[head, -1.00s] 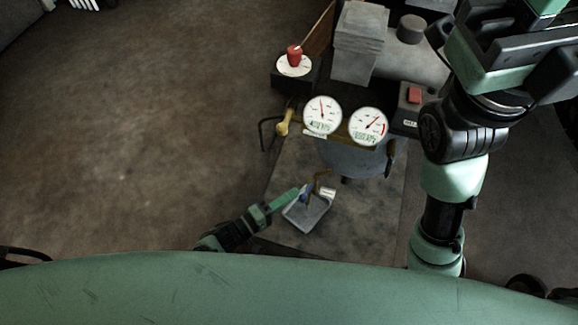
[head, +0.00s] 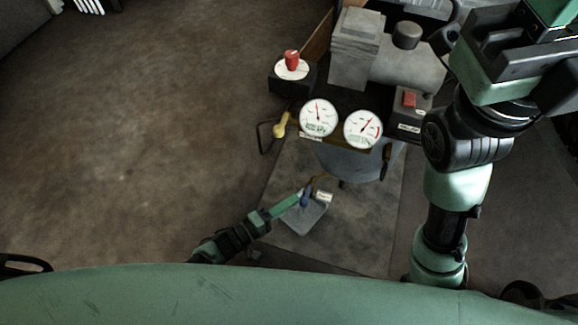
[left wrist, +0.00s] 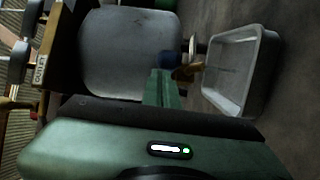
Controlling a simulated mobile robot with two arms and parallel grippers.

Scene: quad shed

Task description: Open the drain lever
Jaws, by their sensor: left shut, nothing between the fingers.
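The blue drain lever (head: 306,198) is small and sits by a brass fitting under the tank, above a grey tray. In the left wrist view, the blue lever (left wrist: 169,60) shows just beyond my fingertips, beside the brass fitting (left wrist: 187,72). My left gripper (head: 298,197) is shut and empty, its green fingers reaching to the lever from the left. It also shows in the left wrist view (left wrist: 162,85). I cannot tell whether it touches the lever. The fingers hide part of the lever. My right arm stands at the right; its fingers do not show.
The grey tray (head: 300,222) lies on the floor mat below the fitting. Above is the grey tank (head: 350,163) with two white dials, a yellow handle (head: 281,124), a red knob (head: 291,60) and a red switch (head: 409,100). Floor at left is clear.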

